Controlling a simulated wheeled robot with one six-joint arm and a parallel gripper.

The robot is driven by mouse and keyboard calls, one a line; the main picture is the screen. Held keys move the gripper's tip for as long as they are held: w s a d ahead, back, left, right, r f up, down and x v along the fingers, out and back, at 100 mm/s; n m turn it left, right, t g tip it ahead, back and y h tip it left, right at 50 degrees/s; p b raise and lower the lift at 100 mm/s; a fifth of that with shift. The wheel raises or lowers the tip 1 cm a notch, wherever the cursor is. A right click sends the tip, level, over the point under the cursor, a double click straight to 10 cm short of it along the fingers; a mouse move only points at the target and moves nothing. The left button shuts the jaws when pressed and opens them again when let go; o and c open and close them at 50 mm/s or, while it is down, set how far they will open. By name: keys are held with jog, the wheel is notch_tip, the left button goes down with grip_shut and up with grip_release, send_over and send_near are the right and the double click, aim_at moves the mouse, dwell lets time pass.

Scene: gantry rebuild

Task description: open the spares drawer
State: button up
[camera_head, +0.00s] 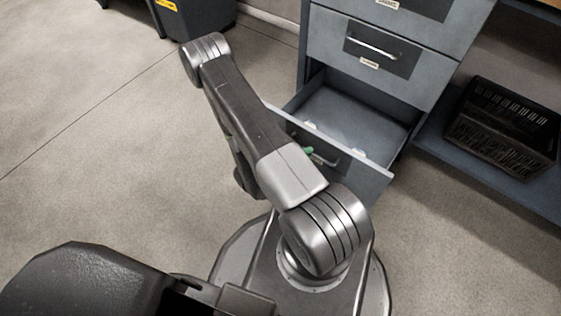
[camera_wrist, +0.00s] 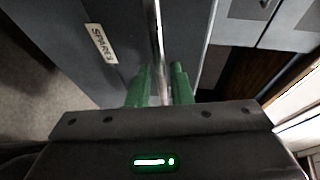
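The spares drawer (camera_head: 362,180) is the lowest drawer of the blue-grey cabinet in the head view. It stands pulled well out, and its floor shows, with small pale things near the front. Its front carries the label "SPARES" (camera_wrist: 102,43) in the wrist view. The drawer's metal bar handle (camera_wrist: 154,25) runs between the green fingers of my gripper (camera_wrist: 160,88). The fingers sit close on both sides of the bar and appear shut on it. In the head view, only a green bit of my gripper (camera_head: 308,151) shows at the drawer front; my arm hides the rest.
The drawer above (camera_head: 374,55) is closed. A black crate (camera_head: 503,130) sits on a low blue shelf at the right. A dark bin with a yellow label (camera_head: 197,18) stands at the back. The floor left of the cabinet is clear.

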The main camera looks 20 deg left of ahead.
jog(key=p+v, duration=0.2)
jog(key=v, duration=0.9)
jog(key=shift+a, duration=0.1)
dwell(0.5)
jog(key=shift+b+x, duration=1.35)
jog(key=shift+x, duration=5.2)
jog(key=shift+r, duration=0.1)
